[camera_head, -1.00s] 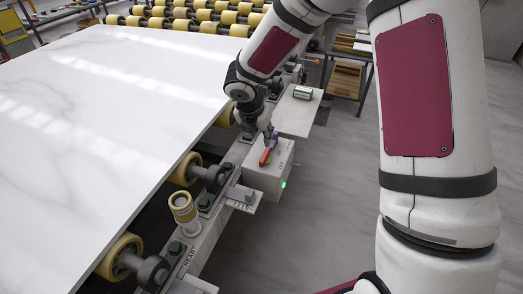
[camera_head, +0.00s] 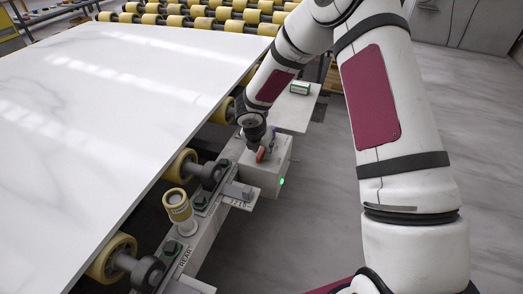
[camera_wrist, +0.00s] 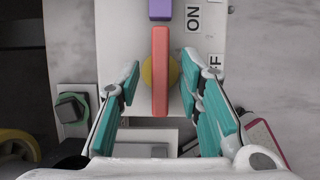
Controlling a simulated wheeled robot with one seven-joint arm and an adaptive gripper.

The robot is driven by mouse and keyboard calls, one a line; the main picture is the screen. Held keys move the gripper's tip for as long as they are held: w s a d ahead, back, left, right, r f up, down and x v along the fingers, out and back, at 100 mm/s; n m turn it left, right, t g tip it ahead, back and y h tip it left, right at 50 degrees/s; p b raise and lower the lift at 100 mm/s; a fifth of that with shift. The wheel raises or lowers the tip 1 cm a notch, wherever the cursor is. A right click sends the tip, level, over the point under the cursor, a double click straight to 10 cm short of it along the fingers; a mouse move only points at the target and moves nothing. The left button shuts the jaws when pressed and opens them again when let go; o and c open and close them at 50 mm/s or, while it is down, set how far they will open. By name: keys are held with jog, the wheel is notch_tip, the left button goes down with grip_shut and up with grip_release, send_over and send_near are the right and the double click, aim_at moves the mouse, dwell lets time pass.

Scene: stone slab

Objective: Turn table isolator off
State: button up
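The table isolator is a light grey box (camera_head: 266,178) on the table's side rail, with a green light on its right side. Its red handle (camera_wrist: 161,70) sits on a yellow disc (camera_wrist: 172,72) and lies straight up and down in the wrist view. An ON label (camera_wrist: 193,18) is at its upper right, and an OFF label (camera_wrist: 213,75), partly covered by a finger, is at its right. My gripper (camera_wrist: 162,72) is open, with teal-padded fingers either side of the handle, apart from it. In the head view my wrist partly hides the handle (camera_head: 261,155).
A white marbled slab (camera_head: 120,110) lies on yellow rollers to the left. A yellow-and-white cylinder (camera_head: 178,206) stands on the rail nearer the camera. A purple block (camera_wrist: 160,9) is beyond the handle. A small shelf (camera_head: 293,112) is behind the box; open floor lies right.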

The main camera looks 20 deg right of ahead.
jog(key=shift+f, duration=0.2)
grip_shut()
jog(key=shift+w+m, duration=0.1)
jog(key=shift+m, duration=0.2)
jog(key=m+g+h+b, duration=0.1)
jog(key=m, duration=0.2)
jog(key=shift+w+a, duration=0.1)
jog(key=m+g+b, duration=0.1)
jog(key=m, duration=0.2)
jog(key=m+g+b, duration=0.1)
jog(key=m, duration=0.2)
jog(key=shift+w+f+h, duration=0.1)
jog(key=shift+h, duration=0.2)
jog(key=m+g+b, duration=0.2)
jog(key=m, duration=0.2)
jog(key=shift+w, duration=0.1)
jog(key=shift+m+g+b, duration=0.7)
jog(key=shift+m, duration=1.4)
jog(key=shift+y, duration=0.4)
